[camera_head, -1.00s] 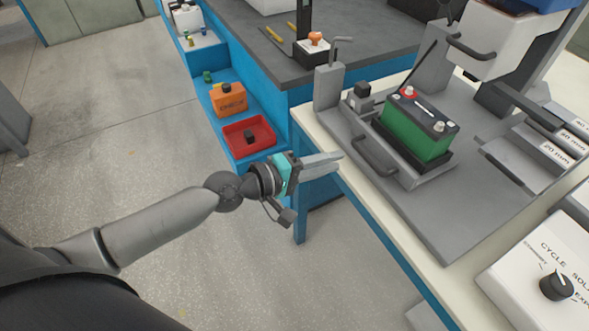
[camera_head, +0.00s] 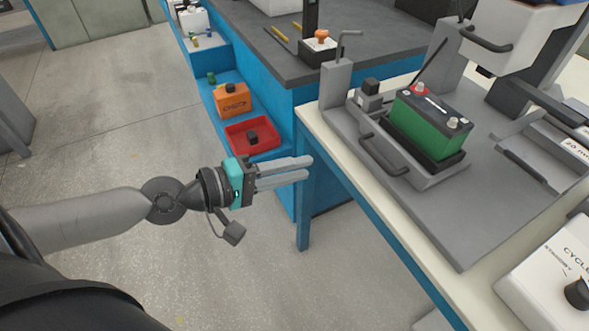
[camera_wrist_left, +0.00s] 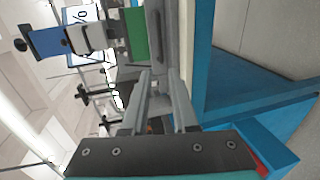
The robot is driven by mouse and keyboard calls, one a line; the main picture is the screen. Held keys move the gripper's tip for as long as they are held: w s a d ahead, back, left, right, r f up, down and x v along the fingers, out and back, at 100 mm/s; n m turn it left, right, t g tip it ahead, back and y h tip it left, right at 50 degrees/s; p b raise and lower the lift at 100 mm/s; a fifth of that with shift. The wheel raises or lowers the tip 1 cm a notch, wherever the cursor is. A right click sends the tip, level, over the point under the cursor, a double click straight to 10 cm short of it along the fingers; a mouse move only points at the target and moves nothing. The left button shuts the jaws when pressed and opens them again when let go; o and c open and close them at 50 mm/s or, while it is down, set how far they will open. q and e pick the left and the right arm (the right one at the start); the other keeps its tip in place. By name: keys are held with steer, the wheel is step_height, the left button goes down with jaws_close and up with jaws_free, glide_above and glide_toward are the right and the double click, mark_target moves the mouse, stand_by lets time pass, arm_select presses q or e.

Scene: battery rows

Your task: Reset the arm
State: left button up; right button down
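My left gripper (camera_head: 308,168) points right in the head view, in front of the near left edge of the workbench. Its two fingers are parallel with a gap between them and nothing in it. The left wrist view also shows both fingers (camera_wrist_left: 160,82) apart and empty. A green battery with a black top (camera_head: 432,125) sits upright in a grey fixture (camera_head: 455,215) on the bench, to the right of and apart from the gripper. My right gripper is not in view.
A cream bench top (camera_head: 345,160) with a blue frame edges close to the fingers. A blue stepped shelf holds a red tray (camera_head: 268,150) and an orange box (camera_head: 232,99). A control box with a dial (camera_head: 550,272) stands at lower right. Floor at the left is clear.

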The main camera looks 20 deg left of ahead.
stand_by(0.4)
arm_select(q)
steer(key=w+a+f+m+y, duration=0.25)
steer(key=a+f+y, duration=0.25)
steer(key=a+f, duration=0.75)
steer(key=s+a+f+m+g+y+p, duration=0.1)
steer(key=s+a+f+y, duration=0.1)
steer(key=f, duration=0.5)
steer(key=s+a+f+m+g+y, duration=0.1)
steer(key=s+f+y, duration=0.1)
steer(key=f, duration=0.5)
steer(key=s+f+m+g+y, duration=0.1)
steer(key=s+f+m+g, duration=0.2)
steer(key=s+f, duration=0.75)
steer(key=s+d+f+m+g, duration=0.2)
steer(key=s+d+f, duration=0.2)
steer(key=s, duration=0.3)
steer(key=s+d+f+m+g, duration=0.2)
steer(key=s+d+f+m, duration=0.1)
steer(key=s+f, duration=0.3)
steer(key=shift+s+d+f+g+p, duration=0.4)
steer(key=shift+s+d, duration=0.35)
steer(key=shift+d, duration=0.1)
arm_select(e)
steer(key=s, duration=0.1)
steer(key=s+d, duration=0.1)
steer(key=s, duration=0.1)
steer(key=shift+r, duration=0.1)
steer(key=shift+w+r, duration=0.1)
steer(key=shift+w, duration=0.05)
